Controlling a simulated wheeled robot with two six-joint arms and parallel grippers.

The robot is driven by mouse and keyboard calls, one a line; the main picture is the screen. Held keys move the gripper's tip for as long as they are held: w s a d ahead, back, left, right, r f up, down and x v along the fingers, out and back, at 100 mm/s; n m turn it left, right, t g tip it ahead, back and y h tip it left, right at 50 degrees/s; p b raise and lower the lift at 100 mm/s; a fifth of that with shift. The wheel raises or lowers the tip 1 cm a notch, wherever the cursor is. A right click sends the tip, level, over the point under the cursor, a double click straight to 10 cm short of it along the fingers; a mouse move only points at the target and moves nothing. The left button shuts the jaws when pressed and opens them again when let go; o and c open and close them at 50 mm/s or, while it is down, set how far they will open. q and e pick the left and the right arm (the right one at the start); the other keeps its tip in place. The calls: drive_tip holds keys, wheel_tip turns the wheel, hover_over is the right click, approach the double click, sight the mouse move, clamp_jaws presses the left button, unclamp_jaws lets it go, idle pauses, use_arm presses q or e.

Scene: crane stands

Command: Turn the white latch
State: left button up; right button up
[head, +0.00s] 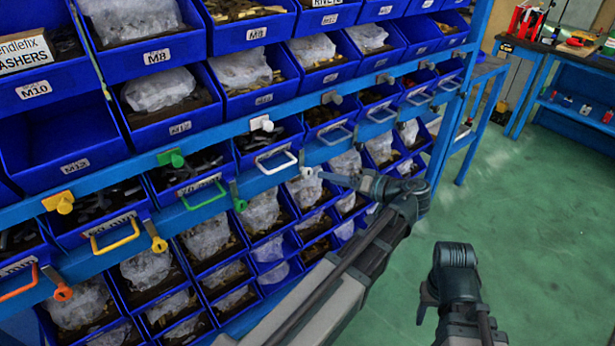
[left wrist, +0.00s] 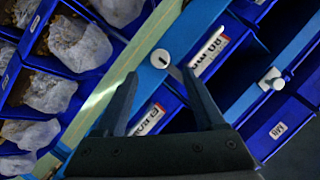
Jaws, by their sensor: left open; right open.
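A round white latch (head: 306,172) sits on the blue shelf frame, at the right end of a white drawer handle (head: 275,162). In the left wrist view the round latch (left wrist: 160,58) shows a short dark slot and lies just beyond my left fingertips, roughly between them. My left gripper (head: 328,178) is open and empty, close to the right of this latch; it also fills the lower left wrist view (left wrist: 158,80). Contact cannot be told. A white block-shaped latch (head: 262,124) sits on the rail above. My right gripper (head: 428,302) is open, low over the floor, far from the shelf.
Similar latches in green (head: 239,203), yellow (head: 157,243) and orange (head: 62,292) sit along the frame beside matching handles. Blue bins with bagged parts stand above and below. Green floor (head: 520,230) is clear at right; a workbench (head: 570,60) stands behind.

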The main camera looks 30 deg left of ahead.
sight(309, 174)
use_arm(q)
drive_tip(key=b+x, duration=0.2)
drive_tip(key=x, duration=0.7)
drive_tip(key=shift+a, duration=0.1)
clamp_jaws()
